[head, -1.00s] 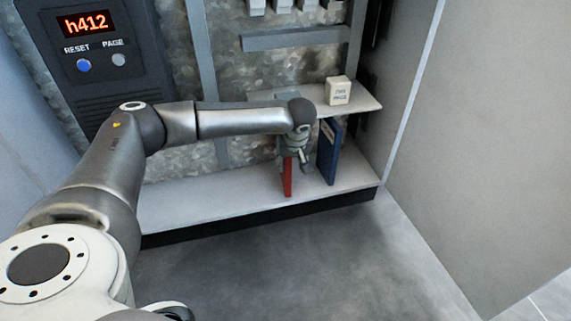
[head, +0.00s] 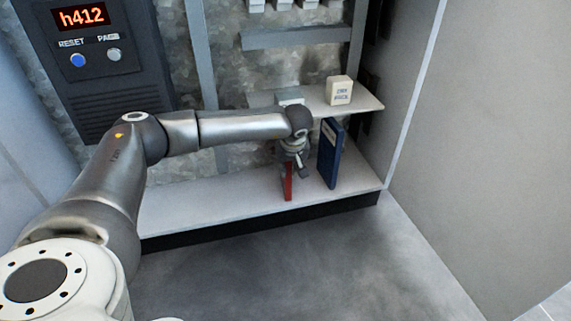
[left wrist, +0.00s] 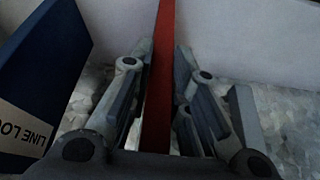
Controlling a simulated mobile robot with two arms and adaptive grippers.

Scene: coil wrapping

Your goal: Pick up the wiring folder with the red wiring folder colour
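The red wiring folder (head: 288,186) stands upright on the lower shelf, its upper part hidden by my left gripper (head: 294,168). In the left wrist view, the red folder (left wrist: 159,90) runs between the two fingers of the left gripper (left wrist: 165,60). One finger is on each side, with narrow gaps showing, so the gripper looks open around it. A blue folder (head: 329,155) stands upright just right of the red one. In the left wrist view the blue folder (left wrist: 40,75) is at the left, its label partly readable as "LINE LO". My right gripper is not in view.
The lower shelf (head: 220,200) is bare left of the red folder. An upper shelf (head: 366,104) above the folders holds a small white labelled box (head: 339,91) and a grey block (head: 290,96). A grey wall panel (head: 480,150) closes off the right side.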

